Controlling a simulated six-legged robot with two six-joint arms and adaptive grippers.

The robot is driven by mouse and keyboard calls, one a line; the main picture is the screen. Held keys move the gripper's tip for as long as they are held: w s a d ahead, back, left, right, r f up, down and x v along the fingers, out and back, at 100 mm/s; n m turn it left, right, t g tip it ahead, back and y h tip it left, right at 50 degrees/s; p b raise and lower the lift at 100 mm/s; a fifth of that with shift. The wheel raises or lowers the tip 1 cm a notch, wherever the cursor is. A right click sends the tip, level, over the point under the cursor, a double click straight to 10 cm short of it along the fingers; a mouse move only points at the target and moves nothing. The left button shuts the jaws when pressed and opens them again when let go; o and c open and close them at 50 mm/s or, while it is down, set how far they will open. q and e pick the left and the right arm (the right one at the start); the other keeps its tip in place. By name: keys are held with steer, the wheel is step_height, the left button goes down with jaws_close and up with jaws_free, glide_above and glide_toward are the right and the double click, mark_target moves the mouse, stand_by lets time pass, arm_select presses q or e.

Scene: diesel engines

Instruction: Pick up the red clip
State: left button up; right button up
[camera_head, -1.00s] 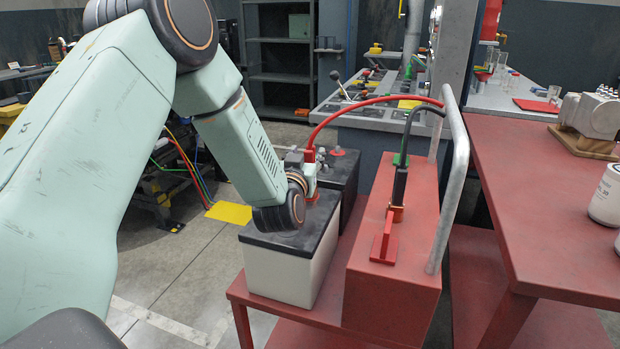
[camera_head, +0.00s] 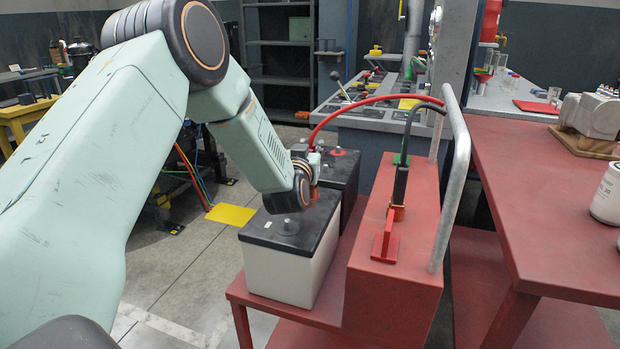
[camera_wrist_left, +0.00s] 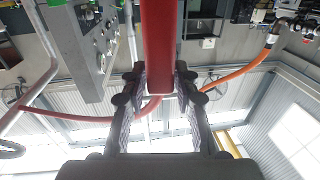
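The red clip (camera_head: 315,189) is at the end of a red cable (camera_head: 375,101), which arcs over from the red box (camera_head: 395,270). In the left wrist view the clip shows as a red bar (camera_wrist_left: 159,45) between both fingers. My left gripper (camera_head: 314,163) is shut on it, above the far end of the white battery with a black top (camera_head: 285,272). My wrist partly hides the gripper and the clip in the head view. My right gripper is not in view.
A second dark battery (camera_head: 345,168) stands behind the white one. A grey handrail (camera_head: 459,185) rises beside the red box, with a black cable (camera_head: 408,140) near it. A red table (camera_head: 545,215) fills the right.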

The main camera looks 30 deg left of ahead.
arm_select(q)
steer(key=shift+w+a+f, duration=0.1)
steer(key=shift+f, duration=0.05)
steer(key=shift+c, duration=1.3)
jaws_close()
